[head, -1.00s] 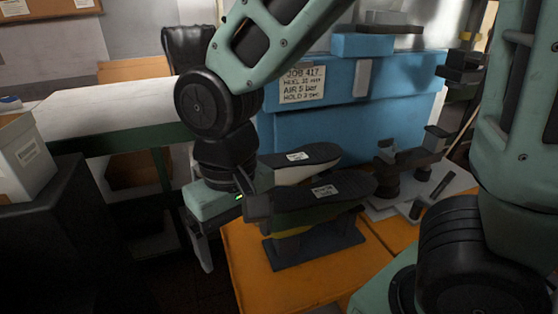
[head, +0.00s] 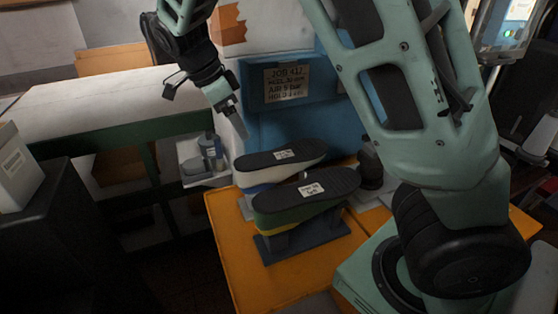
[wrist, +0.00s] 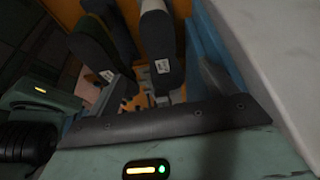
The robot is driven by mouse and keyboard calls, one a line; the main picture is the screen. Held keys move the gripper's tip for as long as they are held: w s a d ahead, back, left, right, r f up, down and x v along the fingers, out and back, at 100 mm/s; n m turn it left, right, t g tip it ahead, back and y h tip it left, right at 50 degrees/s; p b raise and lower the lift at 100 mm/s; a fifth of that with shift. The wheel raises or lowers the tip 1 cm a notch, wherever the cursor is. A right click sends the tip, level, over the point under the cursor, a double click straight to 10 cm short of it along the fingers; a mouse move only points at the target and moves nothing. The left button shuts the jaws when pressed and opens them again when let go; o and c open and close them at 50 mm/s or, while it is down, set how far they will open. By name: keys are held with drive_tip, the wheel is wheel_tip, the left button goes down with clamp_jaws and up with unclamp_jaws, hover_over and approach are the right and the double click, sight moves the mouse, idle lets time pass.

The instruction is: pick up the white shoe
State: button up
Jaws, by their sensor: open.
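The white shoe (head: 258,178) sits sole up on a stand, behind a green and yellow shoe (head: 285,219). Its dark sole carries a white label, and a blue band shows below its white side. My gripper (head: 238,120) is raised above and behind the white shoe, to its left, clear of it and empty. In the wrist view, the jaws of my gripper (wrist: 165,85) are apart. The white shoe (wrist: 162,50) shows beyond them, right of the green one (wrist: 93,48).
Both shoes stand on an orange tabletop (head: 235,270). A blue box (head: 265,125) with a job sign (head: 287,82) stands close behind. A white-topped bench (head: 90,115) is at left. A white box (head: 15,165) stands at the left edge. My arm covers much of the right side.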

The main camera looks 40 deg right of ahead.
sight(260, 158)
drive_tip(key=p+x, duration=0.1)
drive_tip(key=x, duration=1)
drive_tip(key=shift+d+p, duration=0.25)
drive_tip(key=shift+p, duration=0.1)
drive_tip(key=shift+p+x, duration=0.85)
drive_tip(key=shift+x, duration=2.25)
drive_tip(key=shift+s, duration=0.1)
drive_tip(key=shift+a, duration=0.1)
drive_tip(key=shift+c, duration=0.3)
drive_tip(key=shift+r, duration=0.1)
drive_tip(key=c, duration=1.6)
